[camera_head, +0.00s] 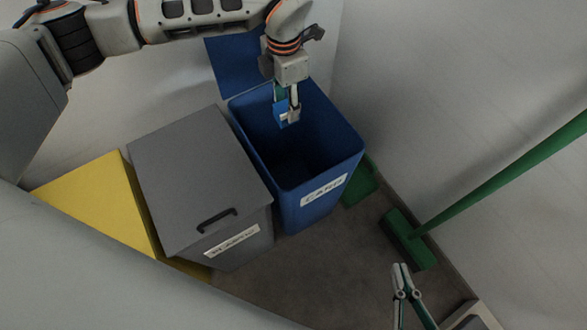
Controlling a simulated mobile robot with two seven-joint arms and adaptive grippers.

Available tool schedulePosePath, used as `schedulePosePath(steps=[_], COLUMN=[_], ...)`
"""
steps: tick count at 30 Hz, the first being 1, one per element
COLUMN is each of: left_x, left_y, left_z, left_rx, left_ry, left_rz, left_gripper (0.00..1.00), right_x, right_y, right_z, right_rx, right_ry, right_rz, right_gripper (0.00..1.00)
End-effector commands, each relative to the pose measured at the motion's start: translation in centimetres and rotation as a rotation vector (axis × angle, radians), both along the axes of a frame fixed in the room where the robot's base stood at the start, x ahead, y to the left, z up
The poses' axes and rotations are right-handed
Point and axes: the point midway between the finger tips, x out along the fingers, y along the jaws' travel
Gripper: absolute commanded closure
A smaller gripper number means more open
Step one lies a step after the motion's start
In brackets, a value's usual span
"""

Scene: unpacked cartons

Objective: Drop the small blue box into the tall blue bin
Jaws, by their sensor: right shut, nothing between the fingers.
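The tall blue bin (319,205) stands open in the middle of the head view, with a white label on its front that appears to read CARD. Its blue lid (232,66) is raised at the back. My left gripper (288,114) points down over the bin's opening, near its back side. It is shut on the small blue box (280,115), which is partly hidden by a finger. The height of the box relative to the rim is hard to tell. My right gripper (400,268) is shut and empty at the lower right, apart from the bin.
A grey bin (195,170) with a closed lid stands left of the blue bin, and a yellow bin (90,199) stands further left. A green broom (408,240) and a green dustpan (361,187) are at the right. Some dark floor (310,275) in front is clear.

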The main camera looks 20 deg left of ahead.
Motion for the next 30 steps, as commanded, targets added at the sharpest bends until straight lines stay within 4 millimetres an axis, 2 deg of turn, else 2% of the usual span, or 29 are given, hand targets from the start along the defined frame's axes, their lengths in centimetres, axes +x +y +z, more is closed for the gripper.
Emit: schedulePosePath(steps=[10,14,17,24,30], left_x=[0.0,0.1,0.1,0.1,0.0], left_y=[0.0,0.0,0.0,0.0,0.0], left_z=[0.0,0.8,2.3,7.2,10.4], left_rx=[0.0,-0.001,0.0,0.0,0.001], left_ry=[0.001,-0.001,-0.004,-0.005,-0.002], left_rz=[0.0,0.0,-0.001,-0.001,0.0], left_gripper=[0.5,0.5,0.5,0.5,0.5], right_x=[-0.4,-0.4,-0.3,-0.3,-0.3], right_y=[0.0,0.0,0.0,0.0,0.0], right_z=[-0.7,-0.6,-0.5,-0.5,-0.5], right_rx=[-0.007,-0.006,-0.006,-0.006,-0.005], right_ry=[0.013,0.012,0.011,0.01,0.01], right_rz=[0.008,0.007,0.006,0.005,0.003], right_gripper=[1.0,1.0,1.0,1.0,1.0])
